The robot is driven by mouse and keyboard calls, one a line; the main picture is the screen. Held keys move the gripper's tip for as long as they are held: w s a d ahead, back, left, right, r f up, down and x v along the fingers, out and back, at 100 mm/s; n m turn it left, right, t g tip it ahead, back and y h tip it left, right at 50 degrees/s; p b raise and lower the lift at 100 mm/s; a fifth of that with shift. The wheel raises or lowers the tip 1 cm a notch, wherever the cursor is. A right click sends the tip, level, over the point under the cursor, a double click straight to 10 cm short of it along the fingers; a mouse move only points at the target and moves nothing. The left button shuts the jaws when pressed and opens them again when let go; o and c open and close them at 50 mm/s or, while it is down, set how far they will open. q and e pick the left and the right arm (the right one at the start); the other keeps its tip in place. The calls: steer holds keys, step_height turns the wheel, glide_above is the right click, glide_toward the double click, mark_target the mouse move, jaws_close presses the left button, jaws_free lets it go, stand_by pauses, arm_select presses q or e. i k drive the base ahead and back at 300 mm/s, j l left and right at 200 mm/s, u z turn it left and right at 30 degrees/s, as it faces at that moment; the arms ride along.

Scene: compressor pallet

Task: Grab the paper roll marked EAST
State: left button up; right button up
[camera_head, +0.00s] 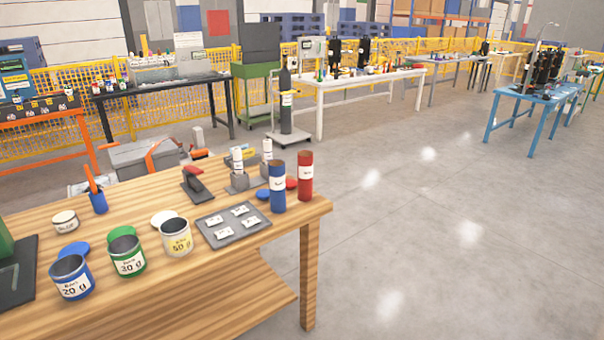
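No marking that reads EAST can be made out. Two small white upright rolls, a left one (238,160) and a right one (267,149), stand in grey holders near the back right of the wooden table (190,275). Their print is too small to read. In front of them stand a blue cylinder (277,194) and a red cylinder (305,185), upright, with white labels I cannot read. The blue cylinder partly hides the holders. Neither of my grippers is in view.
Blue (72,279), green (127,257) and yellow-labelled (177,238) cans stand at the table's front, beside a grey tray (265,226) with white cards. A pen cup (98,203) stands behind. The concrete floor (430,230) is clear on the right. Other workbenches line the back.

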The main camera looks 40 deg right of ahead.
mark_target(236, 151)
steer(key=l, duration=0.85)
steer(key=i+l, duration=0.15)
steer(key=l, duration=1.6)
steer(key=i+l, duration=0.1)
steer(key=i, duration=0.3)
steer(key=i+l, duration=0.1)
steer(key=i, duration=0.3)
